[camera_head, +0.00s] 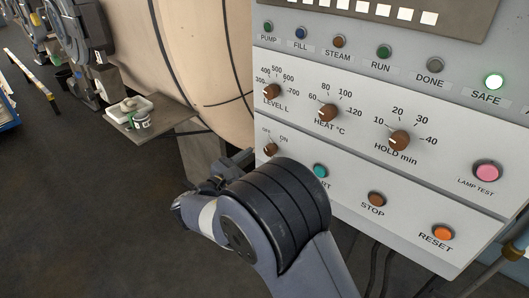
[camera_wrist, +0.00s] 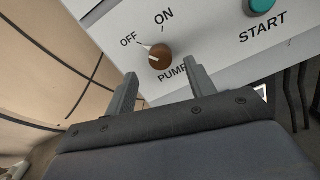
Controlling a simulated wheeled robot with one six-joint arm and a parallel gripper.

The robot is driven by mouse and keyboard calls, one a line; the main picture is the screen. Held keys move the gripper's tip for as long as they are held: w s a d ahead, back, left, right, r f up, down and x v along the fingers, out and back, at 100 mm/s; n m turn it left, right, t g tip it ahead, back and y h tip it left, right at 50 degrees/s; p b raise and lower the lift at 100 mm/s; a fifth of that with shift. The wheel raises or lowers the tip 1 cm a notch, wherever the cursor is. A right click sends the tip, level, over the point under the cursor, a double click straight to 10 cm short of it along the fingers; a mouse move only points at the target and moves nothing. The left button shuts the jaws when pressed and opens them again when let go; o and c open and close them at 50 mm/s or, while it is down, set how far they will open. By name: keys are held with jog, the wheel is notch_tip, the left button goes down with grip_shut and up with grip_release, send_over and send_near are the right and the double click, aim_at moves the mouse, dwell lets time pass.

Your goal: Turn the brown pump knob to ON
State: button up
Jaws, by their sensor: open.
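The brown pump knob (camera_wrist: 160,57) sits on the light panel, with OFF and ON printed above it and PUMP below it in the wrist view. Its white pointer is turned toward OFF. In the head view the knob (camera_head: 270,149) shows just above my arm, at the panel's lower left. My gripper (camera_wrist: 157,72) is open in the wrist view, with one finger on each side below the knob. The knob lies ahead of the fingertips and between them, and I see no clear contact.
The teal START button (camera_head: 320,171) is right of the pump knob, followed by STOP (camera_head: 376,199) and RESET (camera_head: 443,233). Above are the level (camera_head: 271,91), heat (camera_head: 327,113) and hold (camera_head: 399,141) knobs. The SAFE lamp (camera_head: 494,82) is lit. A small shelf (camera_head: 152,122) stands left.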

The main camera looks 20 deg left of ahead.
aim_at(268, 152)
jog(key=shift+x, duration=2.1)
jog(key=shift+c, duration=0.2)
jog(key=c, duration=0.9)
